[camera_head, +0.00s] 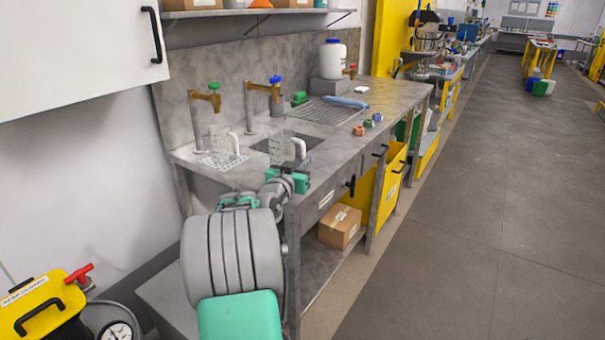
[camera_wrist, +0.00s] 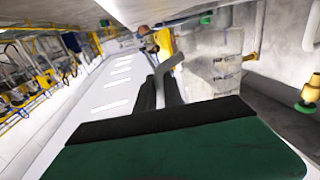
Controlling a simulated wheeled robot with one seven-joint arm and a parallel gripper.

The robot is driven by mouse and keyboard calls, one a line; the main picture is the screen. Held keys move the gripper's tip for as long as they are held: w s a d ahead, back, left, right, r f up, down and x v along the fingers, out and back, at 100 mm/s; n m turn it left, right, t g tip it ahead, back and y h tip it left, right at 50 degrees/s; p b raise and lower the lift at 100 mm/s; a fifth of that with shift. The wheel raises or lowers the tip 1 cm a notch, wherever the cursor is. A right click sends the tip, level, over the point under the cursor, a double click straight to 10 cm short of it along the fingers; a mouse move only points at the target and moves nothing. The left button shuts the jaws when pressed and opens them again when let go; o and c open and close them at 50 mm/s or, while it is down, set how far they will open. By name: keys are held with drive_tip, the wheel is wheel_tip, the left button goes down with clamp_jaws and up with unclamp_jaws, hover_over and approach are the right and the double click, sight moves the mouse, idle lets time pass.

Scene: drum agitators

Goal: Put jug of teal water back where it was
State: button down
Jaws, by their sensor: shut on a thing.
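My gripper (camera_head: 297,166) is shut on the white handle of a clear jug (camera_head: 279,147), beside the front part of the sink counter (camera_head: 220,177). In the wrist view, my gripper's dark fingers (camera_wrist: 169,88) close on the handle, and the clear jug (camera_wrist: 213,75) with printed marks fills the area to their right. I cannot make out teal water in it. A second clear jug (camera_head: 222,141) with a white handle stands on a white patterned mat (camera_head: 214,160) at the counter's left. Whether the held jug touches the counter is unclear.
Brass taps with a green top (camera_head: 208,98) and a blue top (camera_head: 270,88) rise behind the jugs. The sink (camera_head: 312,139) and a drain rack (camera_head: 325,111) lie beyond. Small coloured blocks (camera_head: 368,124) sit near the front edge. A cardboard box (camera_head: 339,225) is below.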

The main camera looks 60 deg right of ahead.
drive_tip(key=shift+d+f, duration=0.3)
drive_tip(key=shift+d, duration=0.05)
drive_tip(key=shift+d+f, duration=0.1)
drive_tip(key=shift+f, duration=1.55)
drive_tip(key=shift+f+b, duration=0.25)
drive_tip(key=shift+b, duration=0.1)
drive_tip(key=c, duration=1.5)
unclamp_jaws()
drive_tip(key=shift+r, duration=0.1)
